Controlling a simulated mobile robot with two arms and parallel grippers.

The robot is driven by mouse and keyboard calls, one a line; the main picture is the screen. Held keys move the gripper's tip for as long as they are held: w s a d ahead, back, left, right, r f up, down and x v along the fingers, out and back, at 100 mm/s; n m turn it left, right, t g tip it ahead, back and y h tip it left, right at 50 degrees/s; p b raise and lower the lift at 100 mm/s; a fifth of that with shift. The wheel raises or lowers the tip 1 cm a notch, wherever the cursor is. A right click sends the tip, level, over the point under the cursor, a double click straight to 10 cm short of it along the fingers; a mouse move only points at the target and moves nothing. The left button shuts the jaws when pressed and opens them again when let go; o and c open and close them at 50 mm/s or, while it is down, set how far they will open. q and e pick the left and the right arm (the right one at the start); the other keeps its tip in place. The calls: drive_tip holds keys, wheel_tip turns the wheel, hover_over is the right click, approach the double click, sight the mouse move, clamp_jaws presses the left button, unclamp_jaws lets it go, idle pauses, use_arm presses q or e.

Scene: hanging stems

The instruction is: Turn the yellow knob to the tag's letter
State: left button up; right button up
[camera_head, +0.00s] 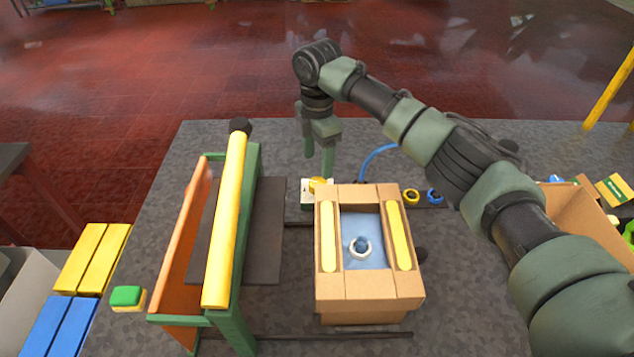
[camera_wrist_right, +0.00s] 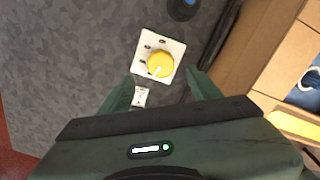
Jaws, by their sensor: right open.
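The yellow knob (camera_wrist_right: 160,65) sits on a white square plate (camera_wrist_right: 147,45) with small dark marks around it. A white pointer line shows on the knob. In the head view the knob (camera_head: 319,183) is behind the cardboard box, partly hidden. A small white tag (camera_wrist_right: 140,97) lies beside the plate; its letter is too small to read. My right gripper (camera_head: 318,166) points down just above the knob. In the right wrist view its open fingers (camera_wrist_right: 160,82) stand on either side, apart from the knob. My left gripper is not in view.
A cardboard box (camera_head: 370,286) with yellow strips and a blue inside holding a white ring stands in front of the knob. A green frame with a yellow bar (camera_head: 228,215) stands left. A blue hose (camera_head: 373,160) and a yellow ring (camera_head: 411,196) are to the right.

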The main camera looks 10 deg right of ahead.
sight(318, 182)
wheel_tip(318, 182, down, 8)
drive_tip(key=shift+r+p, duration=0.25)
drive_tip(key=shift+p, duration=0.55)
drive_tip(key=shift+s, duration=0.1)
drive_tip(key=c, duration=1.4)
